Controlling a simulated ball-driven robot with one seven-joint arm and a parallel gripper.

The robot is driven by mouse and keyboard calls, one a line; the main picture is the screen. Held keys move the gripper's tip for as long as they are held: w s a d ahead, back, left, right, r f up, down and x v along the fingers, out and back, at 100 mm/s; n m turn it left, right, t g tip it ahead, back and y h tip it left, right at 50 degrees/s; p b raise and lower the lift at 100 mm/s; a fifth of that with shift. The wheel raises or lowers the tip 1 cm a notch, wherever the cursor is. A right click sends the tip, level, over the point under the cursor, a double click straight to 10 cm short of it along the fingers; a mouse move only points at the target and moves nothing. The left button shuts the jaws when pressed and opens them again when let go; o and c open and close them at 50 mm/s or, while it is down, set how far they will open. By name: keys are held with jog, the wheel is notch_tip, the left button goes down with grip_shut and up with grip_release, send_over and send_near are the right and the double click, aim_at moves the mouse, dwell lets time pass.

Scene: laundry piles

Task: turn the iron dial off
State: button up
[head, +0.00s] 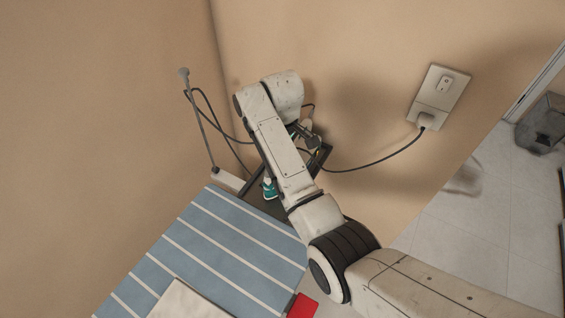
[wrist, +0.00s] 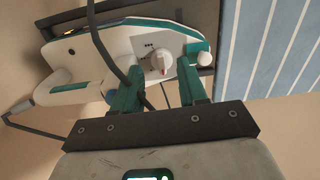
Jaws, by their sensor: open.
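The iron (wrist: 122,43) has a white body with teal trim and fills the upper part of the wrist view. Its dial (wrist: 158,60) is a round white knob with a small reddish-brown mark. My gripper (wrist: 160,70) is open, with its two teal fingers on either side of the dial in the picture. I cannot tell whether they touch it. In the head view my arm hides most of the iron, and a teal part of it (head: 270,188) shows beside the arm. The gripper is largely hidden there too.
The blue-and-white striped ironing board (head: 215,240) lies at lower left, with a dark rest frame (head: 322,155) at its far end. A dark cord crosses the iron in the wrist view. A wall outlet (head: 438,97) holds a plug. A grey pole (head: 198,115) stands left of my arm.

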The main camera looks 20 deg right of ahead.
notch_tip(320, 180, up, 7)
jog(key=shift+p, duration=0.45)
dwell(0.4)
jog(key=s+d+f+m+b, duration=0.1)
jog(key=s+d+f+m, duration=0.1)
jog(key=s+d+f, duration=0.4)
jog(key=s+d+f+m+b, duration=0.2)
jog(key=s+f, duration=0.7)
jog(key=s+f+m+b, duration=0.1)
jog(key=s+f+m, duration=0.1)
jog(key=s, duration=0.9)
jog(key=s+a+f+m+t+b, duration=0.1)
jog(key=s+f+m, duration=0.1)
jog(key=s, duration=0.9)
jog(key=shift+s, duration=0.4)
